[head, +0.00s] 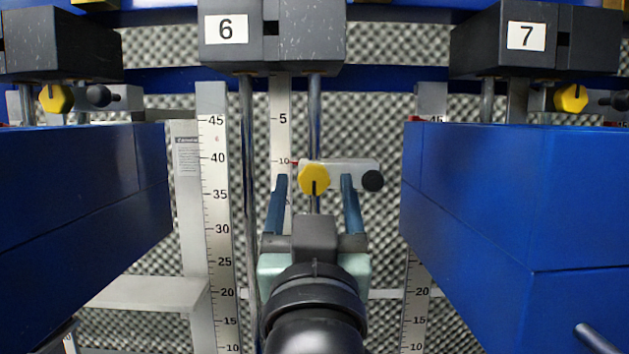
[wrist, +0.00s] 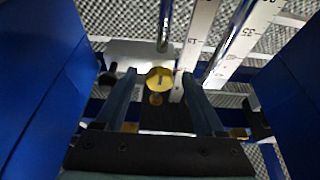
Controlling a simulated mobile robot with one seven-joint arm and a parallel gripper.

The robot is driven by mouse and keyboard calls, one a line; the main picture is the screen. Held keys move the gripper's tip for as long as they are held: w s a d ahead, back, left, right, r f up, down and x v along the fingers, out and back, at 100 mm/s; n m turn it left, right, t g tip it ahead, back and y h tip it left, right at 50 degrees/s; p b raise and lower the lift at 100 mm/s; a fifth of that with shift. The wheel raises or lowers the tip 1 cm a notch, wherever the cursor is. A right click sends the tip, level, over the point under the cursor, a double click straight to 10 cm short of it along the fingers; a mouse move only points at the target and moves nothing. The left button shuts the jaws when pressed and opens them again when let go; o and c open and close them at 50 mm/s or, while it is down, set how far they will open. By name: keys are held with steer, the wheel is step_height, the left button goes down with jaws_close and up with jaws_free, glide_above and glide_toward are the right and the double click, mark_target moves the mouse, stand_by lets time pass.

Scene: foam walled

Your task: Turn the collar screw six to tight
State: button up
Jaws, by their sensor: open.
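The collar screw six is a yellow knob (head: 314,180) with a dark line across its face, on a pale grey collar (head: 345,170) on the rod below the block labelled 6 (head: 226,29). The line on the knob looks upright in the head view. My gripper (head: 316,182) is open, with one blue finger on each side of the knob. In the wrist view the knob (wrist: 160,79) shows between the open fingers (wrist: 161,78), with gaps on both sides. I cannot tell how deep the fingers reach around it.
Blue walls stand at left (head: 80,190) and right (head: 520,200) of my arm, leaving a narrow gap. A black ball knob (head: 372,181) sits just right of the yellow knob. Rulers (head: 215,220) and metal rods (head: 249,200) run upright behind. Block 7 (head: 526,36) is at upper right.

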steer(key=shift+s+r, duration=0.1)
steer(key=shift+s, duration=0.4)
steer(key=shift+c, duration=1)
jaws_close()
